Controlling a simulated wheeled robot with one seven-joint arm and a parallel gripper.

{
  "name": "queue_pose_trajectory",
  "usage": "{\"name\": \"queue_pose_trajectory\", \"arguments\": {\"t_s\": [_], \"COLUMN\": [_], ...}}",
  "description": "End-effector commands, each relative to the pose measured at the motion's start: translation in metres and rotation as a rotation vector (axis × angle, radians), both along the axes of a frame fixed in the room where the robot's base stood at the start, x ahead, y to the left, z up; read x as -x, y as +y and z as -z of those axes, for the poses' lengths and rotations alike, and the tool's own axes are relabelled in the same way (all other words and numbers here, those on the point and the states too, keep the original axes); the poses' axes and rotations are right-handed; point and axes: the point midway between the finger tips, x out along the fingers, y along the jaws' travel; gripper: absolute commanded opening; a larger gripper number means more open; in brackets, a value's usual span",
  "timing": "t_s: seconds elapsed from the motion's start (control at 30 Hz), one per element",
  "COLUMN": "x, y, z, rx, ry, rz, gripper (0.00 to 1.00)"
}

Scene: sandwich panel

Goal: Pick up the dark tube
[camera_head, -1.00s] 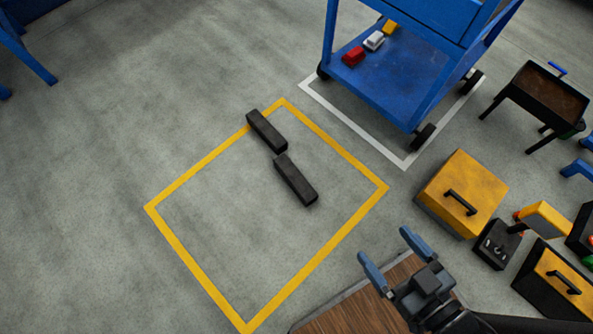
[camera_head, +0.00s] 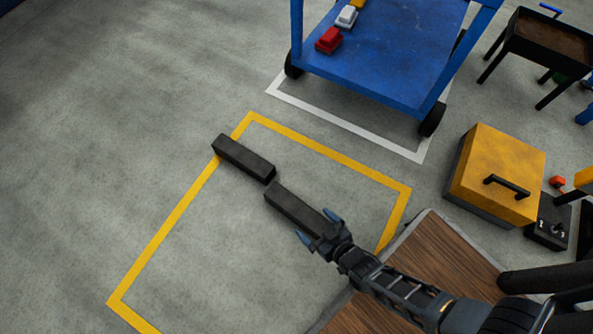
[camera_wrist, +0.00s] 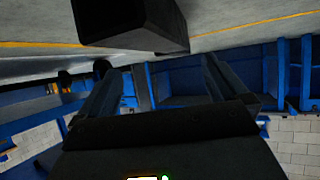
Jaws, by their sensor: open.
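Two dark block-like tubes lie on the grey floor, nearly end to end at a slight offset. One dark tube (camera_head: 243,157) is farther left and crosses the yellow line. The other dark tube (camera_head: 290,206) lies inside the yellow outline. My gripper (camera_head: 317,226) is open at this nearer tube's right end, its fingers appearing on either side of that end. In the wrist view a dark tube (camera_wrist: 130,20) fills the top middle, just past the open fingers. Nothing is held. I cannot tell whether the fingers touch it.
A yellow floor outline (camera_head: 150,247) surrounds the area. A wood-topped surface (camera_head: 440,262) is beneath my arm. A blue cart (camera_head: 385,75) carrying small red and white items stands behind. A yellow box (camera_head: 500,165) with a black handle is at right. The left floor is clear.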

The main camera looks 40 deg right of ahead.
Motion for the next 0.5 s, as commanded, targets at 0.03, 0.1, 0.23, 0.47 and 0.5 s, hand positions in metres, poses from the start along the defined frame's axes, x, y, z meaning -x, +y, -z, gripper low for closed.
{"name": "queue_pose_trajectory", "arguments": {"t_s": [0.03, 0.1, 0.23, 0.47, 0.5], "x": [-0.006, -0.013, -0.021, -0.044, -0.049], "y": [0.0, -0.001, -0.002, -0.003, -0.004], "z": [0.004, 0.008, 0.012, 0.027, 0.031], "rx": [0.0, 0.0, 0.0, 0.0, 0.0], "ry": [-0.002, -0.002, 0.0, -0.003, -0.003], "rz": [0.0, 0.0, 0.0, 0.0, 0.0], "gripper": [1.0, 1.0, 1.0, 1.0, 1.0]}}
